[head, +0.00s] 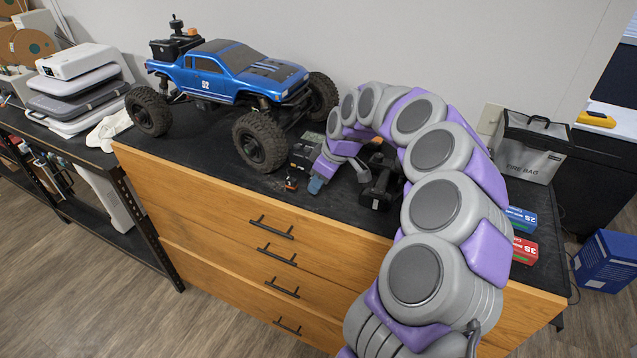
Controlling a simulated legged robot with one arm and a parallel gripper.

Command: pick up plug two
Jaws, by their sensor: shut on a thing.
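My gripper (322,174) is at the end of my grey and purple arm, low over the black top of the drawer cabinet near its front edge. It is shut on a small blue piece (315,186) at its tip. I cannot read a label on this piece or tell if it is plug two. A small black and orange-red piece (291,183) lies just left of my gripper. My gripper hides the spot right behind it.
A blue RC crawler (222,70) stands on the cabinet top (200,150). A black box (305,150) and a black device (380,185) flank my gripper. A grey fire bag (530,150) and blue (522,218) and red (524,250) boxes are at right.

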